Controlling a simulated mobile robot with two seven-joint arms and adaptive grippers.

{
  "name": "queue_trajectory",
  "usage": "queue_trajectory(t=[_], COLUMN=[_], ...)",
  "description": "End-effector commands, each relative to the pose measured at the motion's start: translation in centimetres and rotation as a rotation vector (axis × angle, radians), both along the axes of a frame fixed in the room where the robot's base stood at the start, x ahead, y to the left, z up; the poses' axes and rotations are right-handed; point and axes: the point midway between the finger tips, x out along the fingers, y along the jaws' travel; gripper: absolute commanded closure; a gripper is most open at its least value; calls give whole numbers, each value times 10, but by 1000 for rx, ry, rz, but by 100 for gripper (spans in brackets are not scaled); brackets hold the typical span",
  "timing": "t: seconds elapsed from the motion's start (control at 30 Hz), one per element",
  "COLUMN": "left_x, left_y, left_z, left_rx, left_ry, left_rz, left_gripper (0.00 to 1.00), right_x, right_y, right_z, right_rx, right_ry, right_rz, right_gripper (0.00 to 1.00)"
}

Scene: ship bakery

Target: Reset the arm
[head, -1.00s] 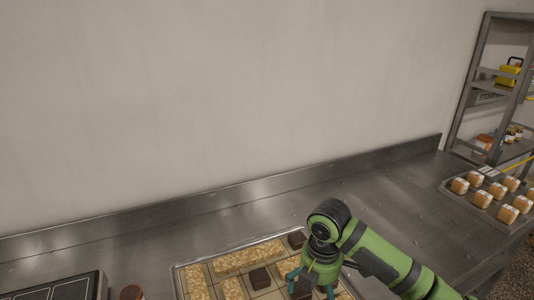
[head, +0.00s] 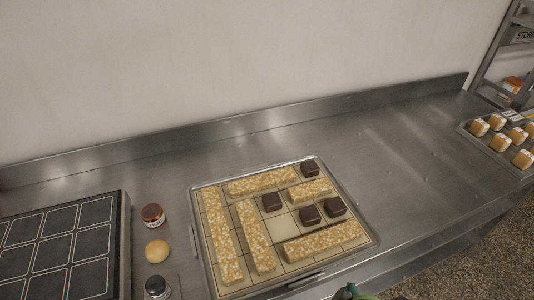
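Only a small green and dark piece of my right arm (head: 350,292) shows at the bottom edge, in front of the tray. My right gripper's fingers are not in view, and no part of my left gripper shows. The metal tray (head: 202,272) lies on the steel counter. It has a grid and holds several golden oat bars (head: 262,182) and several dark brown cubes (head: 271,202). The cubes and bars lie apart from my arm.
A black panelled board (head: 118,220) lies at far left. Another tray with buns (head: 464,132) and a shelf rack (head: 489,58) are at right. The counter between the trays is clear.

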Motion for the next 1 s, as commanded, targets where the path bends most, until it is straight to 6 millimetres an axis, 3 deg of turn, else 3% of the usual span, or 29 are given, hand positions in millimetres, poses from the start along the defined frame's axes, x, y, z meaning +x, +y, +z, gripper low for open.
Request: queue_trajectory(t=[0.2,0.57,0.77,1.0], left_x=[0,-1,-1,-1], left_y=[0,0,0,0], left_z=[-1,-5,-10,-17], left_rx=[0,0,0,0], left_ry=[0,2,1,1], left_rz=[0,1,1,0], left_gripper=[8,8,8,8], right_x=[-30,-17,-24,-67], right_y=[-32,-27,-27,-32], right_z=[-4,-92,-164,-281], right_rx=[-39,-41,-46,-58], right_ry=[18,56,88,145], right_rz=[-191,-172,-165,-153], right_gripper=[8,8,8,8])
